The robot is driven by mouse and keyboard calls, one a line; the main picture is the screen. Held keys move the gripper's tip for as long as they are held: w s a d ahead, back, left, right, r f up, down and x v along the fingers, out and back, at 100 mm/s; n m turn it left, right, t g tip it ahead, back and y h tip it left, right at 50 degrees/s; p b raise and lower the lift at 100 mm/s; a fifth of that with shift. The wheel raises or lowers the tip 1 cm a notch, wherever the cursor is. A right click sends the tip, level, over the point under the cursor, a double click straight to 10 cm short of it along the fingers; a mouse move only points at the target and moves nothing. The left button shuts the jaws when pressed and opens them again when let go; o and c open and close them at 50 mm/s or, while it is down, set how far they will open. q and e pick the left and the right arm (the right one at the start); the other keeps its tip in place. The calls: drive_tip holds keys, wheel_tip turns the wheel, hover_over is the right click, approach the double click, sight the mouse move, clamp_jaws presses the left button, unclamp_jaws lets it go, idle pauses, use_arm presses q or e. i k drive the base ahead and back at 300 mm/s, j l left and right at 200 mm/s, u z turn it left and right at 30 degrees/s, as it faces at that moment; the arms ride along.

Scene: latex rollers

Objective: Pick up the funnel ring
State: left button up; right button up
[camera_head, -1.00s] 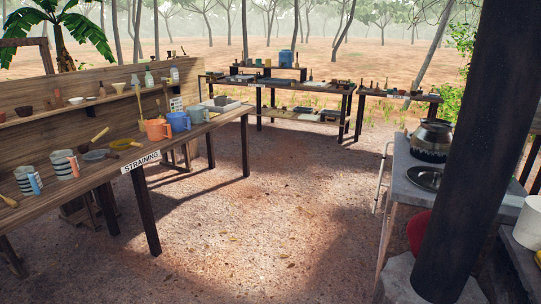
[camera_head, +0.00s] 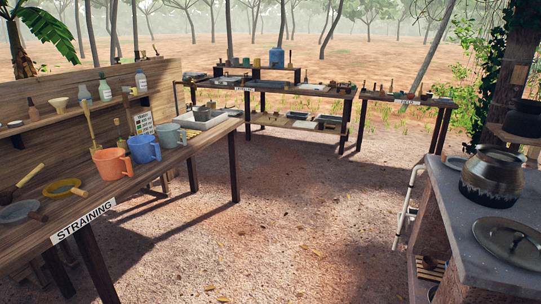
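I cannot pick out a funnel ring for certain. A small cream funnel-shaped piece (camera_head: 58,105) stands on the shelf of the wooden back panel at the left. A yellow-rimmed round strainer (camera_head: 63,188) and a grey round strainer (camera_head: 19,211) lie on the straining table (camera_head: 122,196). Neither of my grippers shows in this view.
An orange jug (camera_head: 112,163), a blue jug (camera_head: 144,149) and a grey-green jug (camera_head: 171,136) stand on the straining table. More tables (camera_head: 330,92) stand at the back. A counter (camera_head: 455,215) with a metal pot (camera_head: 491,175) is at the right. The dirt floor (camera_head: 260,220) between is clear.

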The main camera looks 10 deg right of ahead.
sight(445, 160)
drive_tip(key=i+z, duration=0.45)
drive_tip(key=i+j+z, duration=0.15)
drive_tip(key=i+z, duration=0.3)
drive_tip(key=i+j+z, duration=0.3)
drive_tip(key=i+z, duration=0.15)
drive_tip(key=i+j+z, duration=0.2)
drive_tip(key=i+z, duration=0.15)
drive_tip(key=i+j+z, duration=0.4)
drive_tip(key=i+l, duration=0.1)
